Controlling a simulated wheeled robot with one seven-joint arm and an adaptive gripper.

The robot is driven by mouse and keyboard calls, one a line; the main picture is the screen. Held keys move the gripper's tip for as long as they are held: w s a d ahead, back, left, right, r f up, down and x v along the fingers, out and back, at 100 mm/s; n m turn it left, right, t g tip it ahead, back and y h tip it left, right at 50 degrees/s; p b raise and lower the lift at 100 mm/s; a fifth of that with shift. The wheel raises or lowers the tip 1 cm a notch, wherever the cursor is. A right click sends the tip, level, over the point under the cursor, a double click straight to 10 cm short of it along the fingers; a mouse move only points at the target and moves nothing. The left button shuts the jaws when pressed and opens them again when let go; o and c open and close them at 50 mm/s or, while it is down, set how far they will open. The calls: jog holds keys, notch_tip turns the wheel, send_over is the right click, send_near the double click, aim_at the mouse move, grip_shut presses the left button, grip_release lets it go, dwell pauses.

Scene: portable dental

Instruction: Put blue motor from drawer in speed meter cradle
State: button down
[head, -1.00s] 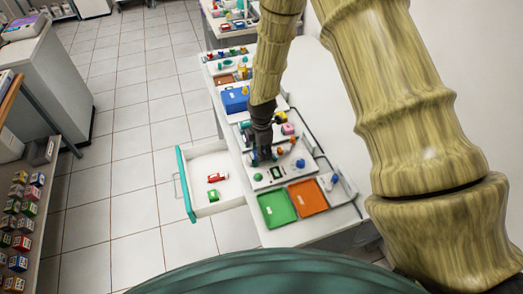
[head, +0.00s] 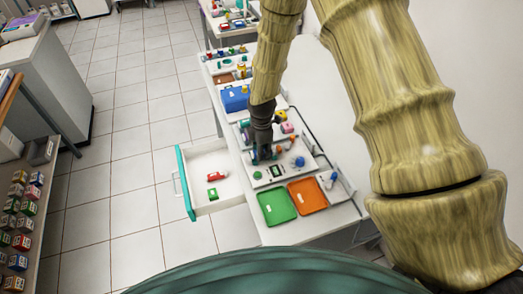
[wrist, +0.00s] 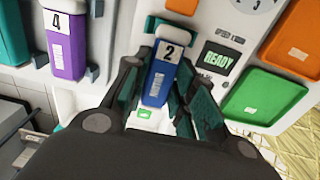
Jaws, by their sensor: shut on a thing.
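The blue motor (wrist: 158,78), marked 2, is between the fingers of my gripper (wrist: 165,100) in the wrist view. My gripper is shut on it. In the head view my gripper (head: 262,154) is low over the white station board (head: 262,183), near its left edge. The speed meter has a display reading READY (wrist: 217,58), just right of the motor in the wrist view. The fingers and motor hide most of the cradle, so I cannot tell if the motor rests in it. The open drawer (head: 206,206) holds a red motor (head: 216,176) and a green motor (head: 212,194).
A purple motor (wrist: 65,42) marked 4 stands left of my gripper in the wrist view. A green tray (head: 276,207) and an orange tray (head: 308,196) lie at the near end of the bench. The floor left of the drawer is clear.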

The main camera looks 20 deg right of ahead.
jog(key=c, duration=1.1)
grip_release()
jog(key=shift+s+d+f, duration=0.1)
jog(key=shift+s+f, duration=0.1)
jog(key=shift+f, duration=0.25)
jog(key=shift+w+d+f, duration=0.15)
jog(key=shift+w, duration=0.2)
jog(key=shift+s+r, duration=0.1)
jog(key=shift+r, duration=0.5)
notch_tip(320, 180, up, 11)
